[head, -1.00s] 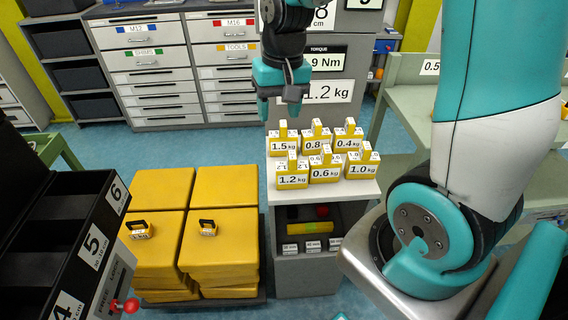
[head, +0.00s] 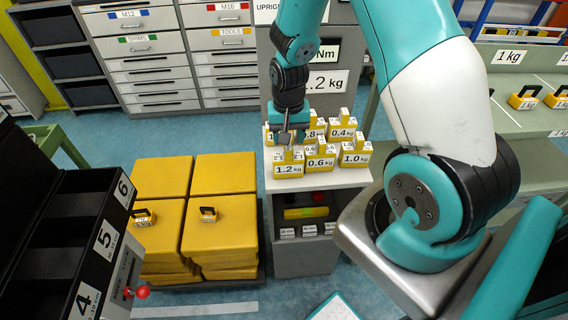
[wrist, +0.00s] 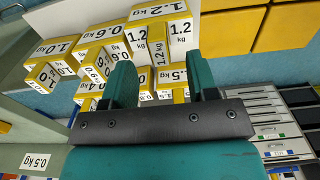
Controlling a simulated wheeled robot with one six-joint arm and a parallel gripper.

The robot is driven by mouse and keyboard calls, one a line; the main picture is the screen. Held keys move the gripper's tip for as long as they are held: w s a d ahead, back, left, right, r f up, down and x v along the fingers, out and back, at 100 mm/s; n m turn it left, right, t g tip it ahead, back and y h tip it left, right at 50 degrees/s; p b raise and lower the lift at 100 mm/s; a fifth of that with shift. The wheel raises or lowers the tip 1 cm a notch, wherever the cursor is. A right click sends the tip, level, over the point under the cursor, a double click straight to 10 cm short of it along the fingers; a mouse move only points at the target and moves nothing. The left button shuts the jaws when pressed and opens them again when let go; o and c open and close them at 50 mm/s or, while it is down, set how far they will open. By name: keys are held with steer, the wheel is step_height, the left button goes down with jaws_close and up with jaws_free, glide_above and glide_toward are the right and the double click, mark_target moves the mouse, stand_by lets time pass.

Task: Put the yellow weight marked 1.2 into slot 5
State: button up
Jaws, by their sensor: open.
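The yellow weight marked 1.2 kg (head: 288,170) stands upright at the front left of the grey stand's top. It also shows in the wrist view (wrist: 158,12), at the top. My gripper (head: 291,138) is open above the weights, just over and behind the 1.2 weight's handle. In the wrist view its teal fingers (wrist: 165,85) point toward the weight, with its handle block partly between them; contact cannot be told. Slot 5 is in the black slotted rack at the lower left, beside the label 5 (head: 104,240); its inside is dark.
The 0.6 (head: 320,164), 1.0 (head: 354,158) and 0.4 (head: 341,133) weights stand close around. Others are partly hidden behind my gripper. Yellow stacked blocks (head: 160,225) lie between rack and stand, two small weights on top. A red-knobbed lever (head: 142,292) sticks out from the rack.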

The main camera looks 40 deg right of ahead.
mark_target(288, 147)
steer(key=shift+w+d+f+p, duration=0.15)
steer(key=shift+f+p, duration=0.4)
steer(key=shift+f, duration=0.7)
steer(key=shift+w+f+p, duration=0.1)
steer(key=shift+f+p, duration=0.4)
steer(key=shift+f, duration=0.75)
jaws_close()
steer(key=shift+r, duration=0.1)
